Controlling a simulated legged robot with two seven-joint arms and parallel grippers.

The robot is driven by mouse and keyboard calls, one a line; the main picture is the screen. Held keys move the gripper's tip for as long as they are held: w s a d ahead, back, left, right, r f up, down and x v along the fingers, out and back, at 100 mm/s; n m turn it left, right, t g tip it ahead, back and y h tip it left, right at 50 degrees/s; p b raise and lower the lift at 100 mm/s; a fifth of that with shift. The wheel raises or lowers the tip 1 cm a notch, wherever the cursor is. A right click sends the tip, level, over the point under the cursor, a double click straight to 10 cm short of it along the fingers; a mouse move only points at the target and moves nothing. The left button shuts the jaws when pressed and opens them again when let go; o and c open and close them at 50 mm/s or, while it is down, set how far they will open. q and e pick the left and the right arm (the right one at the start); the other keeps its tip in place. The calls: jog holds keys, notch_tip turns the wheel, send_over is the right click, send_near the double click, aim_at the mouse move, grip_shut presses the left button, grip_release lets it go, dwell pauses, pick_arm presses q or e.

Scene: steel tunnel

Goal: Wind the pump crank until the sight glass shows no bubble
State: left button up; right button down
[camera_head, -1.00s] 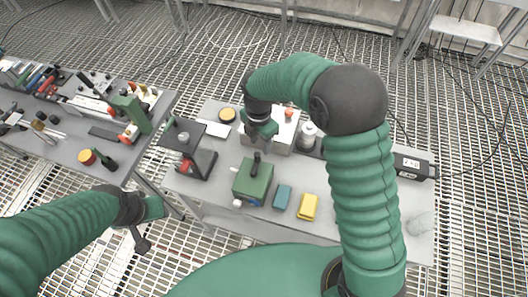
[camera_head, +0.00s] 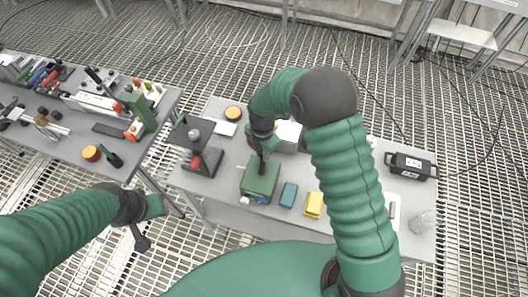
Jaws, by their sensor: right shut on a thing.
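The pump appears as a green box (camera_head: 261,179) on the grey bench, with a dark upright crank handle (camera_head: 262,164) on its top. My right gripper (camera_head: 262,150) comes down from above and is shut on the upper part of this handle, partly hiding it. A small white part (camera_head: 244,201) and a small blue part (camera_head: 263,200) show at the pump's front edge. I cannot make out a sight glass or a bubble at this size. My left gripper (camera_head: 141,238) hangs in front of the gap between the benches, away from the pump; its jaw opening is unclear.
A teal block (camera_head: 288,195) and a yellow block (camera_head: 314,205) lie right of the pump. A black stand with a red part (camera_head: 196,162) is on its left. A light box (camera_head: 287,136) stands behind, and a black case (camera_head: 411,166) lies far right.

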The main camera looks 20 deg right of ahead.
jog(key=shift+s+a, duration=0.15)
jog(key=shift+a, duration=0.15)
jog(key=shift+s+d, duration=0.1)
jog(key=shift+d, duration=0.5)
jog(key=shift+s+d, duration=0.15)
jog(key=shift+d, duration=0.25)
jog(key=shift+a, duration=0.35)
pick_arm(q)
jog(key=shift+s+d+r, duration=0.1)
jog(key=shift+s+r, duration=0.05)
jog(key=shift+s, duration=0.05)
pick_arm(e)
jog(key=shift+m, duration=0.3)
jog(key=shift+d+m, duration=0.2)
jog(key=shift+m, duration=0.1)
pick_arm(q)
jog(key=shift+r, duration=0.1)
pick_arm(e)
jog(key=shift+d+m, duration=0.15)
jog(key=shift+m, duration=0.25)
